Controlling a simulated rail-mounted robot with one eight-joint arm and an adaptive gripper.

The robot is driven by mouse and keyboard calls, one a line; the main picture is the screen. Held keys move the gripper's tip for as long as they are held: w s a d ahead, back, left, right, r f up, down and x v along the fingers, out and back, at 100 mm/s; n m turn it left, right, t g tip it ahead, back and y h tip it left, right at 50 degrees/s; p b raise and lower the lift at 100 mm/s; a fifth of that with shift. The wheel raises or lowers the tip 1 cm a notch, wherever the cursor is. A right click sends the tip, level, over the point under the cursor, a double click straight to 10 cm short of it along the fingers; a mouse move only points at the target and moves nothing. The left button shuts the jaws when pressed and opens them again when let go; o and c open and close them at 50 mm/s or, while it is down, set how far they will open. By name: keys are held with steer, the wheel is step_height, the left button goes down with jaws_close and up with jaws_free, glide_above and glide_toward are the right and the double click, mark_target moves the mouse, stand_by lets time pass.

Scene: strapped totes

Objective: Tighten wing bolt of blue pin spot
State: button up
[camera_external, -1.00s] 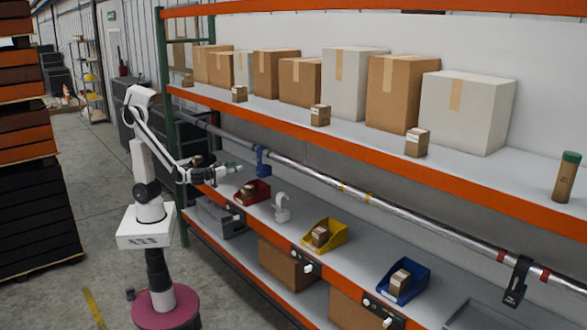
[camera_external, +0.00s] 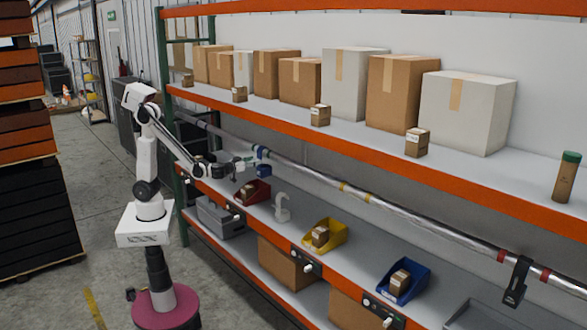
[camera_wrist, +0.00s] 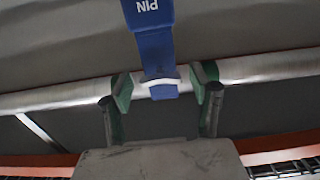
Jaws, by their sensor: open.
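The blue pin spot (camera_external: 264,154) is on the metal pipe near the left end of the rack, partly hidden by my gripper (camera_external: 248,164). In the wrist view, the blue pin spot (camera_wrist: 154,45) hangs in from the top with upside-down "PIN" lettering. A pale curved piece (camera_wrist: 160,82) crosses its lower end; I cannot tell if this is the wing bolt. My gripper (camera_wrist: 164,92) is open, its green-padded fingers on either side of that lower end, with visible gaps on both sides. It holds nothing.
The metal pipe (camera_external: 330,182) runs along the rack between the upper and lower shelves. Below are a red bin (camera_external: 262,197), a white hook-shaped piece (camera_external: 282,208), a yellow bin (camera_external: 338,236) and a blue bin (camera_external: 424,284). A black clamp (camera_external: 517,283) is on the pipe at right.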

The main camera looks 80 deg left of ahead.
steer(key=shift+c, duration=0.4)
steer(key=c, duration=1.1)
steer(key=shift+m, duration=0.3)
steer(key=m+b, duration=0.2)
steer(key=m, duration=0.1)
steer(key=shift+f+m, duration=0.15)
steer(key=shift+m, duration=0.15)
steer(key=m+b, duration=0.2)
steer(key=m, duration=0.2)
steer(key=m+b, duration=0.1)
steer(key=m, duration=0.4)
steer(key=shift+m+b, duration=0.75)
steer(key=shift+m, duration=1.55)
